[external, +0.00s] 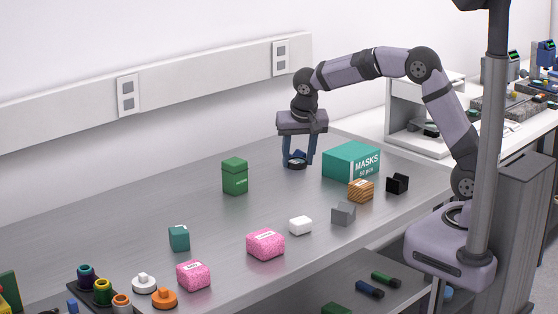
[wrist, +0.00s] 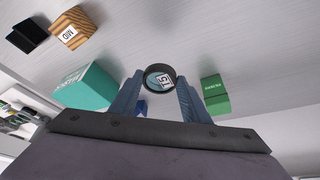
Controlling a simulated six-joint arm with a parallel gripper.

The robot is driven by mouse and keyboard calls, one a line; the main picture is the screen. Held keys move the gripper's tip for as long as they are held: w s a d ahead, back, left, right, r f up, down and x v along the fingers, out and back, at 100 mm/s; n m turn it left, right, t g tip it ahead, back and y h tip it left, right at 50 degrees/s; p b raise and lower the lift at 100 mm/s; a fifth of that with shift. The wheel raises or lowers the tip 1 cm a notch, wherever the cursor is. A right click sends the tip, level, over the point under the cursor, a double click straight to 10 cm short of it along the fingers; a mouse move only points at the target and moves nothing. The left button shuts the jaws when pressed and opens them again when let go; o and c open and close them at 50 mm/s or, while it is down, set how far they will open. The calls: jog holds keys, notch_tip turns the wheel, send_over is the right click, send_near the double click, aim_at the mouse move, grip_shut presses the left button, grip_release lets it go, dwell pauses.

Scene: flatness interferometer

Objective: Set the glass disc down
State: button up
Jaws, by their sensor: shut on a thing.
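The glass disc (wrist: 160,78) has a dark rim and a pale label on its face. It sits between the two blue fingers of my gripper (wrist: 159,92) in the wrist view, and the fingers are shut on it. In the external view my gripper (external: 299,160) points down over the far part of the metal table (external: 120,215), with the disc (external: 297,162) at the fingertips. The disc is at or just above the table surface; I cannot tell whether it touches.
A teal MASKS box (external: 351,161) stands right of my gripper, and a green box (external: 235,176) stands to the left. A wooden block (external: 360,190), black block (external: 397,183), grey block (external: 343,213) and pink blocks (external: 265,244) stand nearer. Table between the boxes looks clear.

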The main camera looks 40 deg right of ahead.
jog(key=shift+w+a, duration=0.1)
jog(key=shift+w, duration=0.05)
jog(key=shift+f+p, duration=1.05)
jog(key=shift+f, duration=3.95)
jog(key=shift+f, duration=0.15)
jog(key=o, duration=1.1)
jog(key=b+v, duration=0.2)
jog(key=v, duration=1)
